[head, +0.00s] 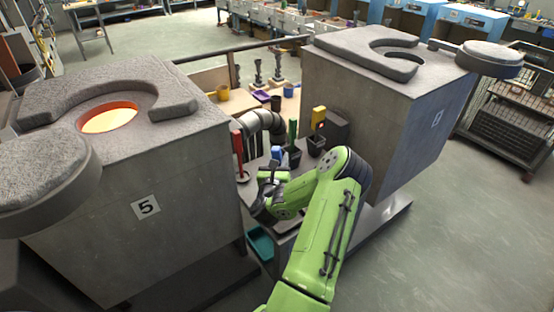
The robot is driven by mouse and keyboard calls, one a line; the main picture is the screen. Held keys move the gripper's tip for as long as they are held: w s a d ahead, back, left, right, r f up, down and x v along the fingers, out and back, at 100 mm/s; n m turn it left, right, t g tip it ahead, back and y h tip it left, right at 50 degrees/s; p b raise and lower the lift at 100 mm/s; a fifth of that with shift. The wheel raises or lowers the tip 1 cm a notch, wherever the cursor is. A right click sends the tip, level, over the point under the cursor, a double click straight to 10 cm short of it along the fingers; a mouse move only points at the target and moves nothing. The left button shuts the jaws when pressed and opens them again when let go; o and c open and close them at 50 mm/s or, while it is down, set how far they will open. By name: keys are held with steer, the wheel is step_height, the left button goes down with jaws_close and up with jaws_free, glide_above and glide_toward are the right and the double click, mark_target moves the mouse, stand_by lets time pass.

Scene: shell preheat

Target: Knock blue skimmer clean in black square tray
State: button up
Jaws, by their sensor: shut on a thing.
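My gripper (270,176) is at the end of my green arm, over the low bench between the two furnaces. It is shut on the blue skimmer, whose blue part (277,153) shows just above the jaws. The skimmer's lower end is hidden by my gripper and arm. I cannot clearly make out the black square tray; part of the bench top is hidden behind my arm.
Furnace 5 (145,207) stands close on the left, its round opening (110,118) glowing. Another furnace (375,110) stands on the right. Black holders with a green tool (293,133) and a yellow tool (318,116) stand behind my gripper. A red tool (239,155) is left. A teal bin (260,243) sits low.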

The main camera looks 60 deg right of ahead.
step_height(320, 180, down, 6)
steer(key=b, duration=0.5)
steer(key=shift+f+b, duration=0.15)
steer(key=shift+b, duration=0.15)
steer(key=shift+f+b, duration=0.6)
steer(key=shift+b, duration=0.1)
steer(key=shift+r, duration=0.1)
step_height(320, 180, up, 9)
steer(key=p, duration=0.8)
